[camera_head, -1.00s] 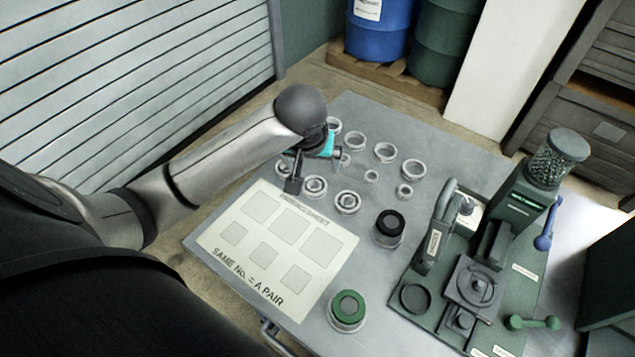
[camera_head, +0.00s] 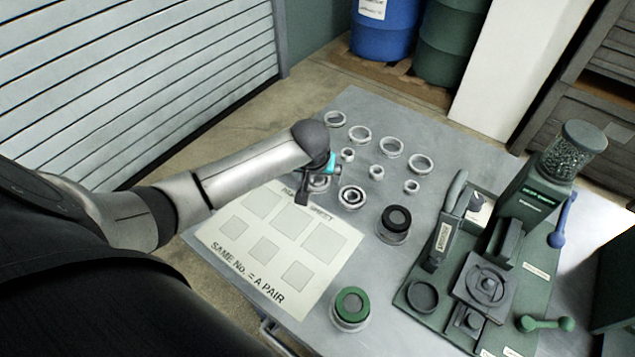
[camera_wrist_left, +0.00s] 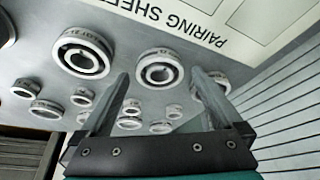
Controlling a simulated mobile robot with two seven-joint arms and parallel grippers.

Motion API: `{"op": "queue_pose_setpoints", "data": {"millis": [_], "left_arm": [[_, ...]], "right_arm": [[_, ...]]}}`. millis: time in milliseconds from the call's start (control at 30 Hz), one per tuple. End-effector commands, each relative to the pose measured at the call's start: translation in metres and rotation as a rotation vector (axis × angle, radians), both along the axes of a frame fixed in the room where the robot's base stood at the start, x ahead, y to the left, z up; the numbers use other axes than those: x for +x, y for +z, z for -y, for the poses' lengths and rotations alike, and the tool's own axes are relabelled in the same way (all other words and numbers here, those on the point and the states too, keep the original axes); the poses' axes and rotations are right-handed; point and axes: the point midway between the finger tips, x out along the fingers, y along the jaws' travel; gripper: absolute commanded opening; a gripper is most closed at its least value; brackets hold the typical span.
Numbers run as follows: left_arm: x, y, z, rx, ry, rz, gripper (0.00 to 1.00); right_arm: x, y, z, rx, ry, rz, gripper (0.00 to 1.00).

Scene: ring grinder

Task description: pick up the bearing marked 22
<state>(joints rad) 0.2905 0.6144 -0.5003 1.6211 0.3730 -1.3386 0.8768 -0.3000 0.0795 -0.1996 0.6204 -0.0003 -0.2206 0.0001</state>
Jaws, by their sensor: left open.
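My left gripper (camera_head: 312,190) is open over the row of bearings at the top edge of the pairing sheet (camera_head: 228,252). One bearing (camera_head: 319,184) is partly hidden under it, and another bearing (camera_head: 352,197) lies just to its right. In the left wrist view the open fingers (camera_wrist_left: 161,72) frame a middle bearing (camera_wrist_left: 159,69), with nothing visibly held. Another bearing (camera_wrist_left: 83,56) lies to the left there, and a third (camera_wrist_left: 212,80) is partly behind the right finger. The markings are too small to read, so I cannot tell which is 22. My right gripper is not in view.
Several loose rings, such as one large ring (camera_head: 391,147) and one small ring (camera_head: 376,172), lie behind the bearings. A black-topped cup (camera_head: 395,222) and a green-topped cup (camera_head: 350,307) stand nearby. The green grinder (camera_head: 485,280) fills the table's right.

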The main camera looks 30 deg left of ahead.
Motion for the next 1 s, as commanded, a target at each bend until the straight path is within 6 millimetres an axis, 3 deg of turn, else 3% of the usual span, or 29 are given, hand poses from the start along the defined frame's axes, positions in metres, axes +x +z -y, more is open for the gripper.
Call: {"op": "queue_pose_setpoints", "data": {"millis": [367,1000], "left_arm": [[0.0031,-0.0083,-0.0016,0.001,-0.001,0.001,0.99],[0.0028,-0.0082,-0.0017,0.001,0.0,0.0,0.27]], "right_arm": [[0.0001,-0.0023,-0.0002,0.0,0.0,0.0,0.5],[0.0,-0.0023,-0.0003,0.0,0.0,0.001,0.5]]}}
